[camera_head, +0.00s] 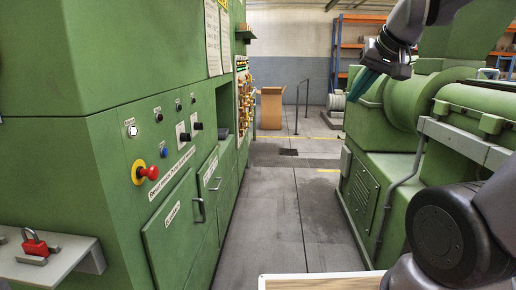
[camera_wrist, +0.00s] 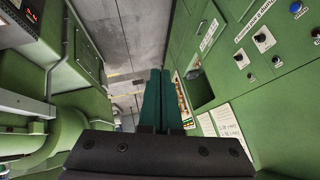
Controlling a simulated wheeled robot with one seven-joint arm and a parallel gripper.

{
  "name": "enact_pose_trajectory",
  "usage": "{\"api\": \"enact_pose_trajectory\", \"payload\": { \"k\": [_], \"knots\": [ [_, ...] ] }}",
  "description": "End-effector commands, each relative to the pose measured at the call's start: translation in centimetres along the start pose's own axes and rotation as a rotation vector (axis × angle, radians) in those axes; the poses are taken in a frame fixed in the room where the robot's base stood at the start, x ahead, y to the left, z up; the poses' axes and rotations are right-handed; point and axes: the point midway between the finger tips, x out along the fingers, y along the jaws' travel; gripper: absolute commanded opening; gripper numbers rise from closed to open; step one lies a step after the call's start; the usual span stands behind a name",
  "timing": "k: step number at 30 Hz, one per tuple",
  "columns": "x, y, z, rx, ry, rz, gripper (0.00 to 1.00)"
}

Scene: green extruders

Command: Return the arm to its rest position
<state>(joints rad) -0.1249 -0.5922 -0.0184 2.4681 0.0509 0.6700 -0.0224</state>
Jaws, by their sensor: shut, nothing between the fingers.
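My gripper (camera_head: 363,83) is at the upper right of the head view, in front of the green machine on the right. Its two dark green fingers point down and to the left. In the wrist view the fingers of my gripper (camera_wrist: 155,100) lie side by side, shut, with nothing between them. My dark arm links show at the upper right and lower right of the head view.
A green control cabinet (camera_head: 100,160) with a red emergency button (camera_head: 147,173) stands on the left. A red padlock (camera_head: 34,243) lies on a grey shelf (camera_head: 75,255). The green extruder (camera_head: 385,185) stands on the right. The grey aisle floor (camera_head: 270,215) between is clear.

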Motion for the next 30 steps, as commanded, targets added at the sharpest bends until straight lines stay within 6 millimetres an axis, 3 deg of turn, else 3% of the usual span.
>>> {"api": "enact_pose_trajectory", "payload": {
  "k": [3, 7, 30],
  "knots": [
    [-2.8, 1.7, 2.2, 0.097, -0.023, 0.031, 0.0],
    [-4.2, 2.5, 3.7, 0.154, -0.045, 0.048, 0.0],
    [-4.4, 2.6, 4.1, 0.167, -0.052, 0.051, 0.0]
  ]
}}
